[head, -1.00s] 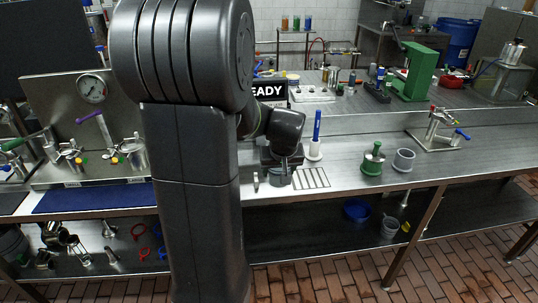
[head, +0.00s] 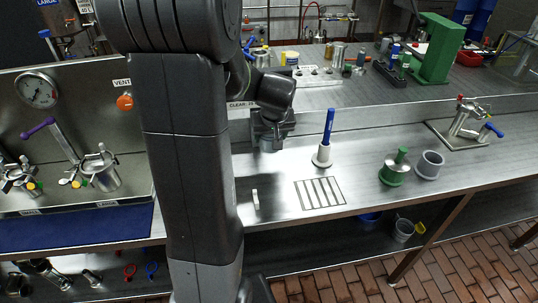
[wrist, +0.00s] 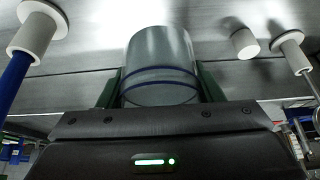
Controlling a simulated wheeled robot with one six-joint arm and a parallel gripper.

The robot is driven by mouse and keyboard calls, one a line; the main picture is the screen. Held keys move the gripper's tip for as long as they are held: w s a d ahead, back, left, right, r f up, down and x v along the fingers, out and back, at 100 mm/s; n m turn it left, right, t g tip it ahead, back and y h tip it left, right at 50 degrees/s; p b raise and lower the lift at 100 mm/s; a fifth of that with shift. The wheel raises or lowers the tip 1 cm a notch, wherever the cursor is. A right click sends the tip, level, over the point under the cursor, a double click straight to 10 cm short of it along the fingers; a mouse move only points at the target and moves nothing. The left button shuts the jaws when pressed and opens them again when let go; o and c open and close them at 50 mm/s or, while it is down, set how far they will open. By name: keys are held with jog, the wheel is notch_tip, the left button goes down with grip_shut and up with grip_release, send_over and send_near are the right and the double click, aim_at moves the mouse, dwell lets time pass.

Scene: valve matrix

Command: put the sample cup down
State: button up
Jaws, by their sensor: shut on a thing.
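The sample cup appears in the wrist view as a grey metal cylinder (wrist: 160,62) with blue bands. My gripper (wrist: 160,92) is shut on it, with a green finger on each side. In the head view, my gripper (head: 272,128) hangs over the steel bench, left of a blue-handled tool in a white holder. The lower part of the cup (head: 268,146) shows just under it. My arm hides part of the bench on the left. I cannot tell how far the cup is from the bench top.
A slotted grate (head: 320,193) lies flat in front. A small white peg (head: 255,200) stands left of it. The blue-handled tool (head: 328,128) stands behind the grate. A green-based pot (head: 395,170) and a grey cup (head: 429,165) stand right. Bare bench lies between grate and pot.

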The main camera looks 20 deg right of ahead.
aim_at(271, 136)
notch_tip(271, 136, down, 8)
jog(key=shift+r, duration=0.15)
dwell(0.3)
jog(key=o, duration=1.2)
jog(key=shift+r, duration=0.15)
jog(key=v, duration=1.1)
jog(key=shift+s+r, duration=0.3)
